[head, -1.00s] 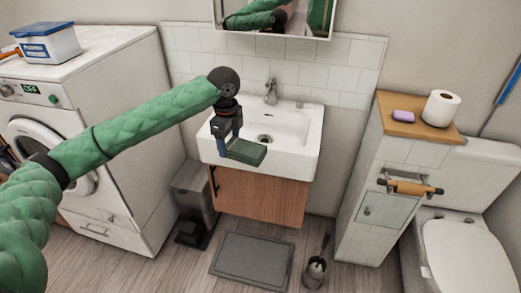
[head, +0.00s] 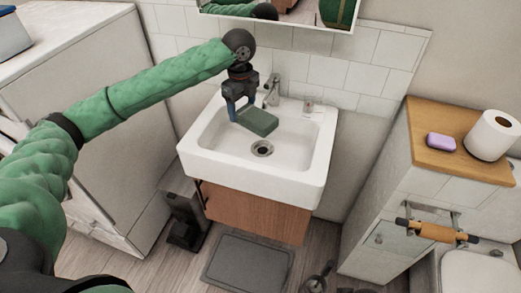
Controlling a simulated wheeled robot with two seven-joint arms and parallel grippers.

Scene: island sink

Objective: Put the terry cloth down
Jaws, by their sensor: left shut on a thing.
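The terry cloth (head: 258,122) is a small green folded block in the head view. My left gripper (head: 240,108) is shut on its left end, with the cloth sticking out toward the right. It is over the left back part of the white sink (head: 215,150) basin. The cloth appears to be above the basin floor; its exact height I cannot tell. My right gripper is not in view.
The faucet (head: 272,90) stands just behind the cloth. A mirror cabinet (head: 290,12) hangs above. A wooden-topped cabinet (head: 440,115) at the right bears purple soap (head: 441,141) and a toilet paper roll (head: 492,135). The basin is otherwise clear around the drain (head: 262,148).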

